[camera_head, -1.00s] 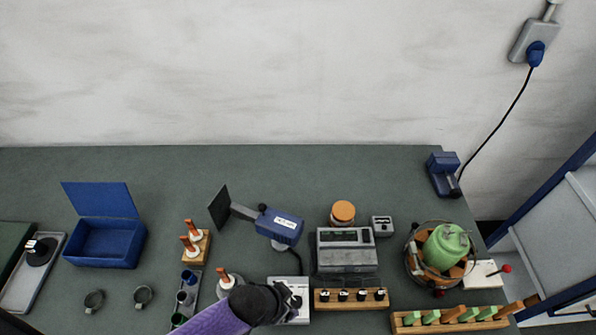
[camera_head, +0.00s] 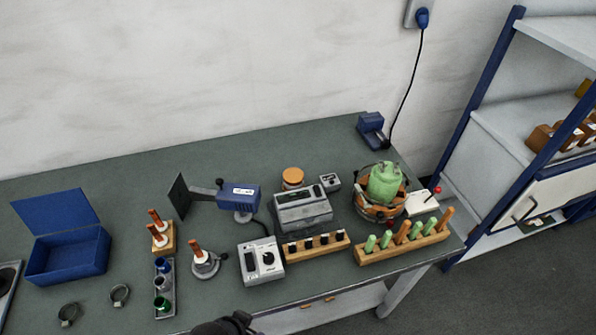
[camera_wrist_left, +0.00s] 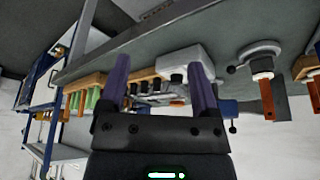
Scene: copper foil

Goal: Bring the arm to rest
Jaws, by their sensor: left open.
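My left gripper (camera_wrist_left: 160,64) shows in the left wrist view as two purple fingers held wide apart with nothing between them. The bench and its items appear upside down beyond the fingers. In the head view only a black part of my arm (camera_head: 224,326) shows at the bottom edge, in front of the bench (camera_head: 130,170); the fingers are hidden there. My right gripper is in neither view.
Blue-framed shelves (camera_head: 480,110) stand at the right. Floor is clear at lower right.

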